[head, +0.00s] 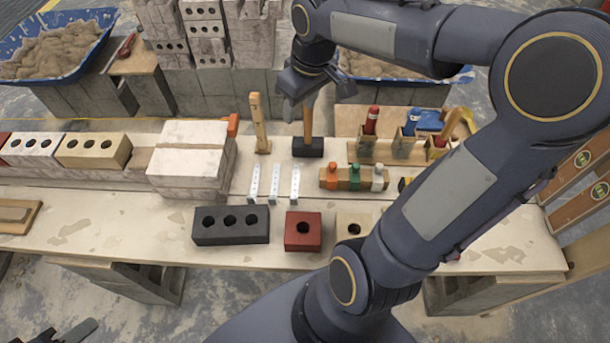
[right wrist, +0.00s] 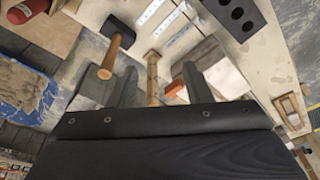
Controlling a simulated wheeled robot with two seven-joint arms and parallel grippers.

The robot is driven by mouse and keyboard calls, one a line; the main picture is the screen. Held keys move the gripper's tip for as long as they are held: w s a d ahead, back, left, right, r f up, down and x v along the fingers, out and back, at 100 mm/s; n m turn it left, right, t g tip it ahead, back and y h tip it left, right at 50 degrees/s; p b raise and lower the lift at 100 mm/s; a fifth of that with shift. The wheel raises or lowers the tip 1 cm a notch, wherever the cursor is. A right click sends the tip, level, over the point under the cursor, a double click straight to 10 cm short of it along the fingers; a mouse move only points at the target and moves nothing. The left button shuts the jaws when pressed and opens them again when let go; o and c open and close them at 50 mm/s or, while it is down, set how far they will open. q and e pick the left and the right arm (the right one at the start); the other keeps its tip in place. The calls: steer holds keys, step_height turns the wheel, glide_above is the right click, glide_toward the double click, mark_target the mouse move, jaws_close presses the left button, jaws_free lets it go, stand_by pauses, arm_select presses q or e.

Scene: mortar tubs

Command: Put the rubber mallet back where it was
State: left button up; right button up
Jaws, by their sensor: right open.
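The rubber mallet stands on its black head (head: 307,147) on the bench, its wooden handle (head: 308,123) pointing up. In the right wrist view its black head (right wrist: 118,28) and handle (right wrist: 108,62) lie left of the fingers, outside the gap between them. My right gripper (head: 312,98) is open and empty, above and close to the handle's top. Its two fingers also show in the right wrist view (right wrist: 160,88). A wooden upright (right wrist: 152,78) shows between them, farther off. A dark part at the bottom left, probably my left gripper (head: 75,331), is cut off.
The upright wooden piece (head: 259,124) stands left of the mallet. Pale blocks (head: 187,160), white metal strips (head: 274,183), colored bottles in a wooden holder (head: 352,179), a tool rack (head: 395,152) and cored bricks (head: 230,225) crowd the bench. My right arm hides its right part.

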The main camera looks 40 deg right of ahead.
steer(key=s+a+f+m+t+y, duration=0.2)
steer(key=s+a+m+t+y, duration=0.1)
steer(key=s+a, duration=0.7)
steer(key=s, duration=0.4)
steer(key=shift+s+a+f, duration=0.15)
steer(key=shift+s, duration=0.2)
